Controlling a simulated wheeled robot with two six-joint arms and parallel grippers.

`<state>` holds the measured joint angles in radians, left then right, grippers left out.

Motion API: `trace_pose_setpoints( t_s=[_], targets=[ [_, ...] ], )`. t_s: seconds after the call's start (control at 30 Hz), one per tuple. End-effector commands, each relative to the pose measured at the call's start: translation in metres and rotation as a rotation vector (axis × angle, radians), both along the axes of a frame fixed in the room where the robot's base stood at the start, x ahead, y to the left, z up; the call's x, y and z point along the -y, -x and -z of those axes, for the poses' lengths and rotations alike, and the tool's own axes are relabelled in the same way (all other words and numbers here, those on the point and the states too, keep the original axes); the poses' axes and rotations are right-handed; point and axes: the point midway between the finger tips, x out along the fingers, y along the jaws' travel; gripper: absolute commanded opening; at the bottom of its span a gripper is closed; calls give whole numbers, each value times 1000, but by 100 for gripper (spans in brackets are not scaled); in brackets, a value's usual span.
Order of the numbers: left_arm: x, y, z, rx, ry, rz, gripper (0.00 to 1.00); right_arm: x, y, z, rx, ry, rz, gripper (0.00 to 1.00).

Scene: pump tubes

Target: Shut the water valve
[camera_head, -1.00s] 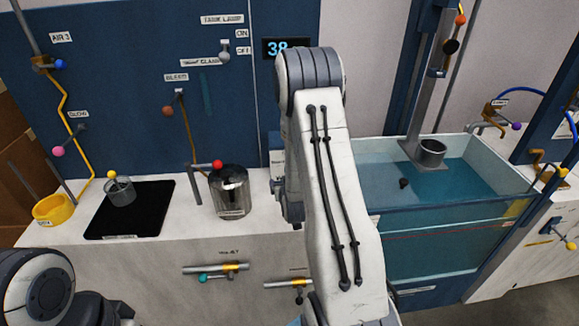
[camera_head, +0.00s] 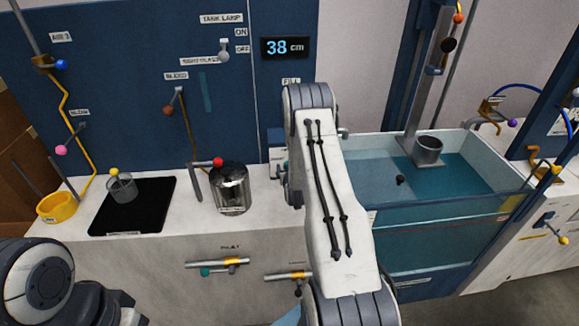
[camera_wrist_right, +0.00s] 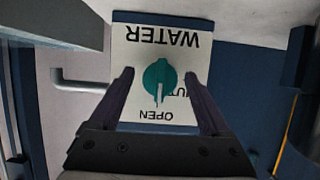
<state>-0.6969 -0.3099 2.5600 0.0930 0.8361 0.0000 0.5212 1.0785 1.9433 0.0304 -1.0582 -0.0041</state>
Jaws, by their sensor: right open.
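The water valve is a round teal knob (camera_wrist_right: 160,76) on a white plate (camera_wrist_right: 135,48) marked WATER, which appears upside down in the right wrist view. The knob's pale pointer line is toward the word OPEN. Another word beside the knob is partly covered by it and by a finger. My right gripper (camera_wrist_right: 160,72) is open, one dark finger on each side of the knob. I cannot tell whether the fingers touch the knob or plate. In the head view my right arm hides the gripper and the knob. My left gripper is out of view.
The blue panel has a display (camera_head: 286,47) reading 38 cm. A steel pot (camera_head: 230,188), a black mat (camera_head: 132,206) and a yellow cup (camera_head: 56,206) sit on the counter to the left. A water tank (camera_head: 440,205) stands to the right. A pale pipe (camera_wrist_right: 80,82) runs beside the plate.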

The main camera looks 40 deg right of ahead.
Motion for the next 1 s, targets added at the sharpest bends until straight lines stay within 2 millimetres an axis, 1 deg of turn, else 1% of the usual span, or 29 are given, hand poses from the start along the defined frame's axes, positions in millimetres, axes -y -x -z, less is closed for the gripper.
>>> trace_pose_setpoints(
  t_s=[0.27, 0.3, 0.37, 0.4, 0.5, 0.77, 1.0],
  targets=[
    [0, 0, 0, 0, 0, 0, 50, 1, -1, 1, 0, 0, 0, 81],
    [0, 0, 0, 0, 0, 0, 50, 1, -1, 1, 0, 0, 0, 74],
    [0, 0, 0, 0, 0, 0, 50, 1, -1, 1, 0, 0, 0, 51],
    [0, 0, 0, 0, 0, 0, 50, 1, -1, 1, 0, 0, 0, 35],
    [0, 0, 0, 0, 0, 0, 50, 1, -1, 1, 0, 0, 0, 0],
    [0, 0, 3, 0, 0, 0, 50, 1, -1, 2, -11, 20, 1, 0],
    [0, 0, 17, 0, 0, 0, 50, 0, -2, 3, -70, 120, 0, 0]
  ],
)
